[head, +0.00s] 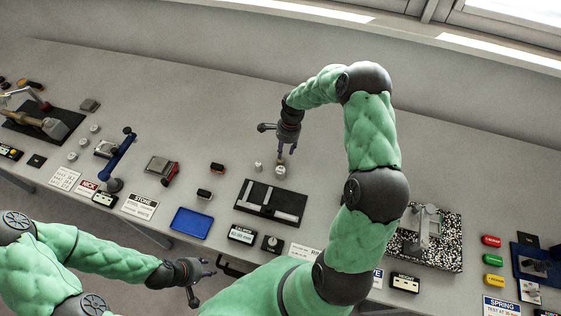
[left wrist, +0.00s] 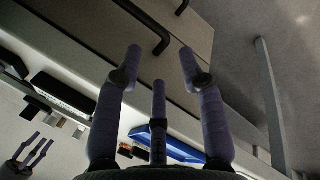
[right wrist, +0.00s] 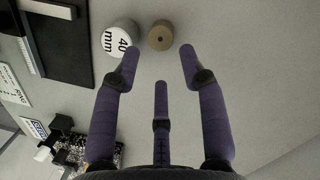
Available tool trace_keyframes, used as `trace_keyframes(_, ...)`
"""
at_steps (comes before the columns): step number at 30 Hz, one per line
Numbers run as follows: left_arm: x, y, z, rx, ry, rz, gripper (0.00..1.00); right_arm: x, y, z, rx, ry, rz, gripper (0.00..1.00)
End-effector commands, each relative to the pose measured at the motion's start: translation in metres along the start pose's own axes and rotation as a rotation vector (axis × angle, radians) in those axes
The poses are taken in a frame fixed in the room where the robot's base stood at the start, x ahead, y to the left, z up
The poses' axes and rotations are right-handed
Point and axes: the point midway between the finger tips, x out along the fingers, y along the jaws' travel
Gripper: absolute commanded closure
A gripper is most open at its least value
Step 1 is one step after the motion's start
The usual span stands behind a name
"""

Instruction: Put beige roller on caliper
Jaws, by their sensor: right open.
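The beige roller (right wrist: 161,36) stands on the table, ahead of my right fingertips in the right wrist view. In the head view only a small tan part of it (head: 281,160) shows, beneath my right gripper. A white cylinder marked 40 mm (right wrist: 119,40) stands close beside it. A black board (head: 247,205) carries long grey metal pieces (head: 285,212) that look like the caliper. My right gripper (head: 283,156) is open and empty above the roller. My left gripper (head: 200,285) is open and empty beyond the table's front edge.
Another small pale cylinder (head: 258,167) stands left of the 40 mm one. A blue tray (head: 192,222) and labelled signs line the front. A speckled plate (head: 448,250) with a metal stand is on the right. The table behind the cylinders is clear.

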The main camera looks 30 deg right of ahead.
Motion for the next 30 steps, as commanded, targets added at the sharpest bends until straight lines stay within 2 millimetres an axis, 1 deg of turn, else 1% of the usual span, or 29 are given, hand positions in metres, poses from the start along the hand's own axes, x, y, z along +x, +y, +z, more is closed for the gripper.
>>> trace_keyframes(1, 0.0, 0.0, 0.0, 0.0, 0.0, 0.0, 0.6, 0.007, 0.0, 0.0, 0.0, 0.0, 0.0, 0.57)
trace_keyframes(5, 0.0, 0.0, 0.0, 0.0, 0.0, 0.0, 0.6, 0.016, -0.001, 0.0, -0.001, 0.0, 0.0, 0.57)
trace_keyframes(8, -0.001, 0.0, 0.0, 0.0, 0.0, 0.0, 0.6, 0.027, -0.001, 0.001, -0.002, 0.0, 0.001, 0.57)
trace_keyframes(12, -0.001, 0.001, 0.0, 0.0, 0.0, 0.0, 0.6, 0.048, -0.002, 0.003, -0.002, -0.001, 0.002, 0.57)
trace_keyframes(15, -0.001, 0.0, 0.0, 0.0, 0.0, 0.0, 0.6, 0.059, -0.003, 0.002, -0.001, 0.0, 0.001, 0.57)
trace_keyframes(18, -0.001, 0.0, 0.0, 0.0, 0.0, 0.0, 0.6, 0.064, -0.003, 0.002, -0.001, 0.001, -0.001, 0.57)
trace_keyframes(25, -0.001, 0.0, 0.0, 0.0, 0.0, 0.0, 0.6, 0.065, -0.003, 0.002, -0.002, 0.001, -0.002, 0.57)
trace_keyframes(26, -0.001, 0.0, 0.0, 0.0, 0.0, 0.0, 0.6, 0.065, -0.003, 0.002, -0.002, 0.001, -0.002, 0.63)
trace_keyframes(27, -0.001, 0.0, 0.0, 0.0, 0.0, 0.0, 0.6, 0.065, -0.003, 0.002, -0.002, 0.001, -0.002, 0.74)
trace_keyframes(30, -0.001, 0.0, 0.0, 0.0, 0.0, 0.0, 0.6, 0.065, -0.003, 0.002, -0.002, 0.001, -0.002, 1.0)
